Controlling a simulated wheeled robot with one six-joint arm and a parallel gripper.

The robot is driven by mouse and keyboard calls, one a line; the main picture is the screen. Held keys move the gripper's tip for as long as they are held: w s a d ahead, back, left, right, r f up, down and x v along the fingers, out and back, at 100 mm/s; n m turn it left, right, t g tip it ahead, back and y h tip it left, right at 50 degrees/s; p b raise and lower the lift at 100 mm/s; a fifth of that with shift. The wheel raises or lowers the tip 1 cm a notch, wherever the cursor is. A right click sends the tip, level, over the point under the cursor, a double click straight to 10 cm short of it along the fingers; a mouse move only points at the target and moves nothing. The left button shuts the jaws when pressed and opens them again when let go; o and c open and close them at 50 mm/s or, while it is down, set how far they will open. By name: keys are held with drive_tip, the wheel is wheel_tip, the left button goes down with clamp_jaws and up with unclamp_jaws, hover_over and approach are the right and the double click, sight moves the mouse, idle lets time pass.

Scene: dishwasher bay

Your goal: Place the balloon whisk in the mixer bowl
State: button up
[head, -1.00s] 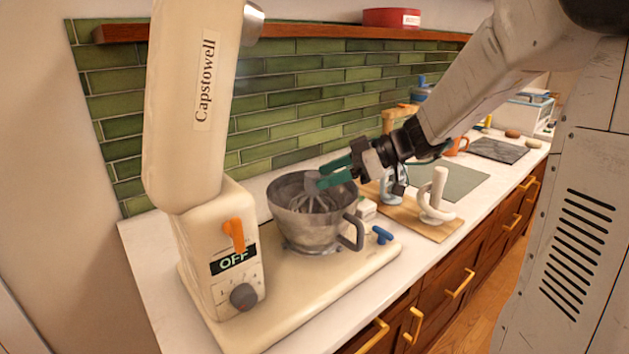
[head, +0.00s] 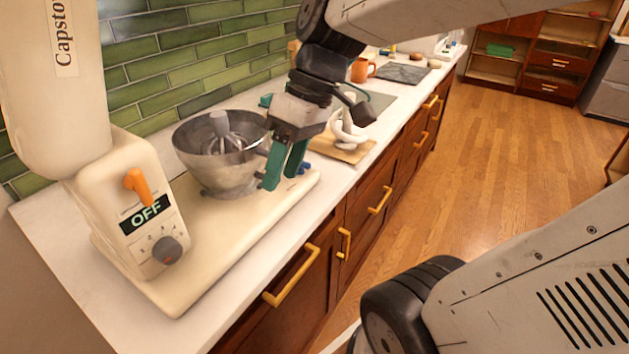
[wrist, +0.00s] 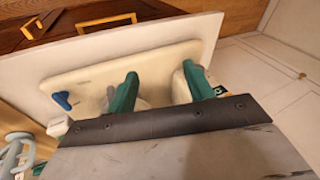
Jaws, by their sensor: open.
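The grey metal mixer bowl (head: 222,170) stands on the cream mixer base (head: 236,222) in the head view. The balloon whisk (head: 220,126) is inside the bowl, its grey handle sticking up above the rim and its wires down in the bowl. My gripper (head: 284,172) is open and empty, with green fingers pointing down just right of the bowl, hiding the handle side. In the wrist view the green fingers (wrist: 162,94) are spread apart over the cream mixer base (wrist: 90,82), with nothing held between them.
The mixer's tilted-up head (head: 48,100) and OFF panel (head: 146,212) stand left of the bowl. A white dough hook (head: 346,132) on a wooden board (head: 352,152) and an orange mug (head: 361,70) lie farther along the counter. The floor on the right is clear.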

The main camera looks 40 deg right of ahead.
drive_tip(key=s+d+f+m+t+h, duration=0.1)
drive_tip(key=s+d+f+m+h, duration=0.1)
drive_tip(key=s+m+h, duration=0.2)
drive_tip(key=s+m, duration=0.1)
drive_tip(key=s, duration=0.2)
drive_tip(key=shift+s+d+h, duration=0.15)
drive_tip(key=shift+d+h, duration=0.15)
drive_tip(key=shift+h, duration=0.1)
drive_tip(key=shift+f, duration=0.1)
idle(0.6)
